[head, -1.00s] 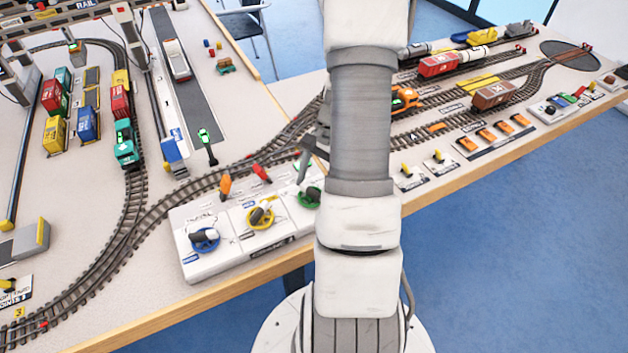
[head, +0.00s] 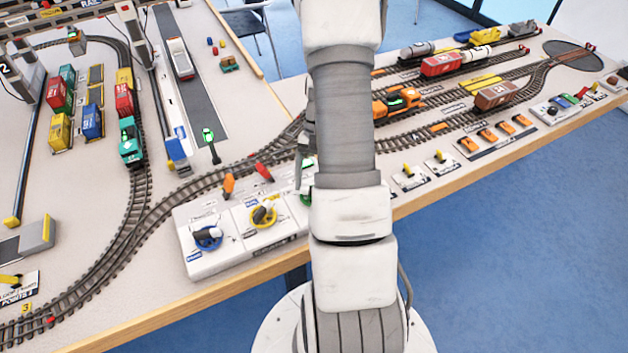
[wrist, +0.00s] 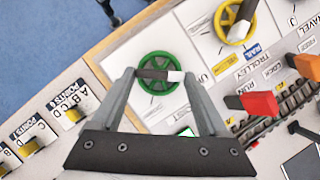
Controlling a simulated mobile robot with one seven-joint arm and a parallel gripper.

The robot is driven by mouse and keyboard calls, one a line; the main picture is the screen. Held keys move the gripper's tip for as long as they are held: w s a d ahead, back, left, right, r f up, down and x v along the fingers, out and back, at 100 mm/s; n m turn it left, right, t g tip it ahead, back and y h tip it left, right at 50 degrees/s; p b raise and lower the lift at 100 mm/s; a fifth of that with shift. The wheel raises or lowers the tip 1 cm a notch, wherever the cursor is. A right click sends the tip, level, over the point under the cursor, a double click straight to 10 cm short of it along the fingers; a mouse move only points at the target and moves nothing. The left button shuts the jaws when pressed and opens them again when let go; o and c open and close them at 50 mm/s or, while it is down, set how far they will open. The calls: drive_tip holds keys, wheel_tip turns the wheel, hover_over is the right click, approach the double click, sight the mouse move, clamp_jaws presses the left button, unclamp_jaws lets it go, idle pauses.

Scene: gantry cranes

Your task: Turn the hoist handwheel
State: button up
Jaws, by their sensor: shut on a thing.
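A white control box (head: 190,268) stands on the front edge of the table with three handwheels. The green handwheel, taken as the hoist one, shows only as a sliver (head: 306,197) in the head view, mostly behind my arm. In the wrist view the green handwheel (wrist: 143,60) is in full sight, with a black and white crank handle (wrist: 160,75) across its middle. My gripper (wrist: 158,77) is shut on this handle, one finger at each end. The yellow handwheel (head: 263,224), labelled trolley, and the blue handwheel (head: 207,245) stand apart to its left in the head view.
An orange lever (head: 228,183) and a red lever (head: 263,172) rise behind the wheels. Model tracks curve close behind the box, with a teal locomotive (head: 131,147) and an orange locomotive (head: 398,101). Point switches (head: 408,172) lie to the right. Gantry cranes stand at the left.

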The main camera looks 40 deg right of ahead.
drive_tip(key=o, duration=1.2)
drive_tip(key=shift+o, duration=0.2)
drive_tip(key=p+v, duration=0.2)
drive_tip(key=v, duration=1.5)
drive_tip(key=shift+r, duration=0.25)
